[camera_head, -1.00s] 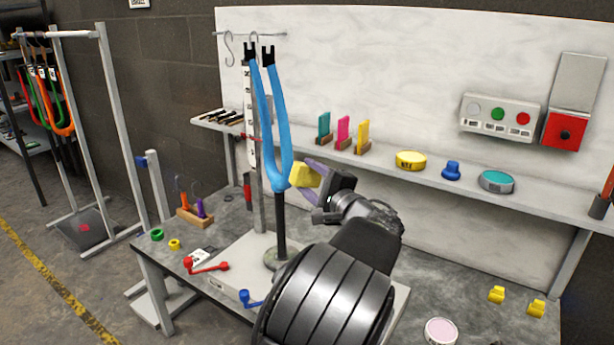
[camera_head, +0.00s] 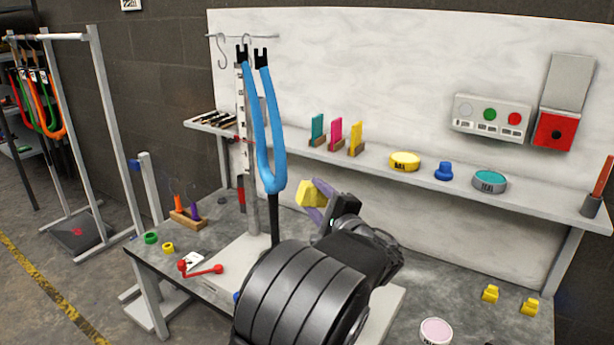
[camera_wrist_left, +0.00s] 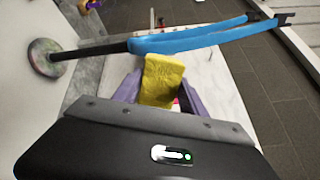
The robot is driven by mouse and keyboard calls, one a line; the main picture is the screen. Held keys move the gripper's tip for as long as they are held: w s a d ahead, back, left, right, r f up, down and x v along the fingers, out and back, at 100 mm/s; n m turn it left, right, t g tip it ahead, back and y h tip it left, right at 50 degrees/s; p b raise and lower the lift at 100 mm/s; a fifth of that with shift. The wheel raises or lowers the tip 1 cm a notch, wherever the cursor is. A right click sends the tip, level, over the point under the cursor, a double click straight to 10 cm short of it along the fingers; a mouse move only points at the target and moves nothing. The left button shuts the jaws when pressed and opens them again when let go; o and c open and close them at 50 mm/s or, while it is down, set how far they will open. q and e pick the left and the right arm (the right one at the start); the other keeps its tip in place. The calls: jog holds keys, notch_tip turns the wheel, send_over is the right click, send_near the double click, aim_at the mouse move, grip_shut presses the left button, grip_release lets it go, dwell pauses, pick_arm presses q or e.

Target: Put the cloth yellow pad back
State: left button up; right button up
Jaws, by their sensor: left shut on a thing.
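The yellow pad (camera_head: 310,194) is a small block between the purple fingers of my left gripper (camera_head: 318,205), which is shut on it. In the left wrist view the pad (camera_wrist_left: 162,80) stands out between the two purple fingers. In the head view the pad shows just right of the blue fork (camera_head: 270,150), with a small gap between them. In the left wrist view the blue fork (camera_wrist_left: 190,38) lies beyond the pad. My right gripper is not in view.
The wall shelf (camera_head: 430,180) carries upright teal (camera_head: 317,128), pink (camera_head: 335,133) and yellow (camera_head: 355,137) pieces in wooden holders. A yellow tin (camera_head: 404,160), a blue knob (camera_head: 443,171) and a teal tin (camera_head: 489,180) stand further right.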

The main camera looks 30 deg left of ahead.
pick_arm(q)
jog(key=s+d+f+m+t+h, duration=0.1)
jog(key=d+f+m+t+h, duration=0.3)
jog(key=d, duration=0.6)
jog(key=s+d+f+m+t+h, duration=0.2)
jog(key=d+f+m+t+h, duration=0.2)
jog(key=d, duration=0.6)
jog(key=shift+f+h, duration=0.15)
jog(key=shift+h, duration=0.95)
jog(key=shift+d, duration=0.1)
